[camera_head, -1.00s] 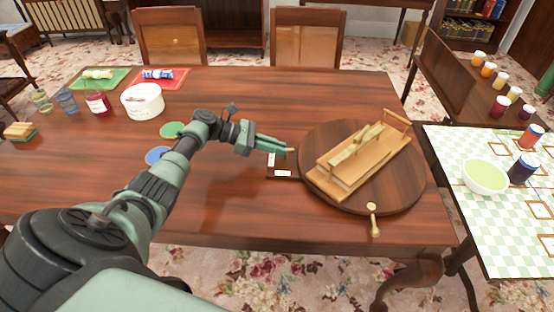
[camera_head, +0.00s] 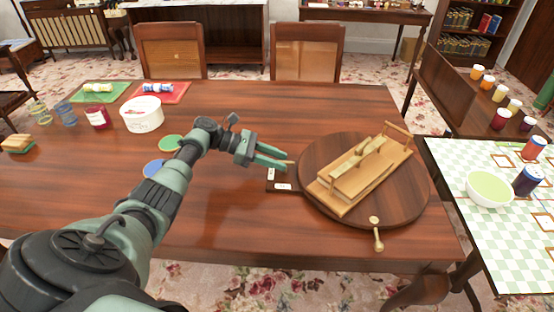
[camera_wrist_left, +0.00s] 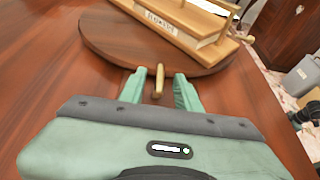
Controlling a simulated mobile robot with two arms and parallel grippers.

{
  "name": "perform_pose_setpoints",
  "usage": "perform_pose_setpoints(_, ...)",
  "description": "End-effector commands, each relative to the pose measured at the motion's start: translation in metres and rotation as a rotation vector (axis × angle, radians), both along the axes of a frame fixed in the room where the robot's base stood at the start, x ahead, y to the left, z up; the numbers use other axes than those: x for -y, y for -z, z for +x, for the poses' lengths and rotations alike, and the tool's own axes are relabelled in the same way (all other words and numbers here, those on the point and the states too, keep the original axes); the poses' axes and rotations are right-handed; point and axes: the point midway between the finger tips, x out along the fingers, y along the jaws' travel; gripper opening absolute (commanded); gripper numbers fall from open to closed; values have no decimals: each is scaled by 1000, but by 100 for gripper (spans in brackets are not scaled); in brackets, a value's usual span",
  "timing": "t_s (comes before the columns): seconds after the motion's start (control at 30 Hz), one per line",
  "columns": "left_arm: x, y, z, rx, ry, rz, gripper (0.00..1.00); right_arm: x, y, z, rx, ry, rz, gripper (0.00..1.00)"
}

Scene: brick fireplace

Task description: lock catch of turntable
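The turntable (camera_head: 409,204) is a round dark-wood disc on the table, carrying a pale wooden device. A short brass catch lever (camera_head: 289,162) sticks up beside its left edge, by a dark base with two small white labels (camera_head: 283,186). My left gripper (camera_head: 284,161) is at this lever. In the left wrist view, the brass lever (camera_wrist_left: 159,81) stands between the two green fingers (camera_wrist_left: 159,90), with a gap on each side. The fingers are open around it. The lever's lower part is hard to see. My right gripper is not in view.
A brass handle (camera_head: 376,233) sits at the turntable's front edge. A white tub (camera_head: 142,114), cups and coloured mats are at the back left of the table. A side table (camera_head: 470,230) with a bowl and cans stands right. The table's middle back is clear.

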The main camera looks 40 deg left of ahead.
Motion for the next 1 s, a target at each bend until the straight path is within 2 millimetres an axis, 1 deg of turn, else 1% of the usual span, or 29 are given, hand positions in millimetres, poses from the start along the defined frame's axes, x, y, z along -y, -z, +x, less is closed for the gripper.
perform_pose_setpoints(0.17,-3,-1,-2,0,-2,0,33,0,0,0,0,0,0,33)
perform_pose_setpoints(0.27,-13,-5,-7,0,-3,1,33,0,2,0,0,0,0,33)
perform_pose_setpoints(0.5,-46,-21,-26,0,-2,1,33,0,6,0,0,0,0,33)
perform_pose_setpoints(0.63,-57,-26,-33,-1,-1,1,33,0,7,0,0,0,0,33)
perform_pose_setpoints(0.77,-62,-29,-36,0,-1,0,33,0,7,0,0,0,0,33)
perform_pose_setpoints(1.0,-62,-30,-36,0,0,0,33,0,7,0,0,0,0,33)
